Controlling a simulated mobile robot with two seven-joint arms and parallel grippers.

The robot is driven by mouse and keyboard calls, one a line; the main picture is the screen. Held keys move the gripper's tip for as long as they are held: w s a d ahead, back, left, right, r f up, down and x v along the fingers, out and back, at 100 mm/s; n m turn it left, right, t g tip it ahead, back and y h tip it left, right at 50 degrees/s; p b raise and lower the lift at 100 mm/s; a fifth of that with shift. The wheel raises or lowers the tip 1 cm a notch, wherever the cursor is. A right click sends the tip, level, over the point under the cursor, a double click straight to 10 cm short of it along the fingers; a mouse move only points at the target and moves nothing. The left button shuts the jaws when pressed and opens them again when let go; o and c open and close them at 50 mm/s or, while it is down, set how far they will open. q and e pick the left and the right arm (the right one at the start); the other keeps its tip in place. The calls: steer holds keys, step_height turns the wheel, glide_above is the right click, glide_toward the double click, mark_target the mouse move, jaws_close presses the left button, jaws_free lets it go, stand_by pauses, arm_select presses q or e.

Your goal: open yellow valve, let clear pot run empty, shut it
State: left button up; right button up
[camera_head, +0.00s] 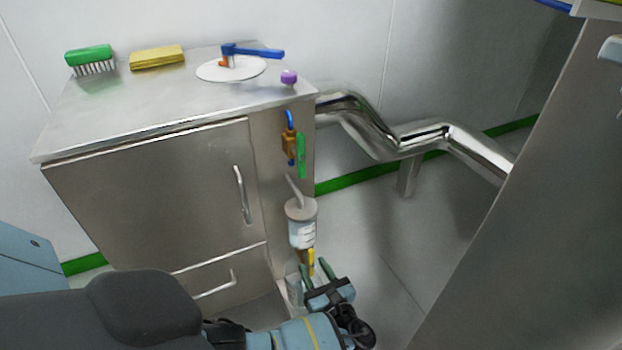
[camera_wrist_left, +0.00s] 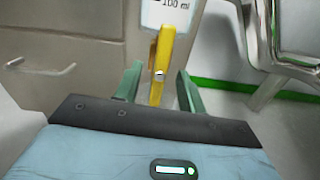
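The clear pot (camera_head: 302,235) hangs on the right side of the steel cabinet, under a grey cap. Its lower part, marked "100 ml", shows at the top of the left wrist view (camera_wrist_left: 172,14); I cannot tell its liquid level. The yellow valve handle (camera_head: 311,261) points down below the pot. In the left wrist view the yellow handle (camera_wrist_left: 162,62) stands between the green fingers of my left gripper (camera_wrist_left: 158,82). My left gripper (camera_head: 316,268) is open, with gaps visible on both sides of the handle. My right gripper is out of view.
A brass valve (camera_head: 289,143) with a green handle (camera_head: 301,156) sits above the pot. The cabinet top (camera_head: 150,115) carries a green brush (camera_head: 88,56), a yellow sponge (camera_head: 157,57), a blue-handled valve (camera_head: 255,52) and a purple knob (camera_head: 288,77). A shiny pipe (camera_head: 425,135) runs behind.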

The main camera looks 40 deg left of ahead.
arm_select(q)
steer(key=v, duration=0.5)
steer(key=shift+s+d, duration=0.1)
steer(key=shift+d, duration=0.15)
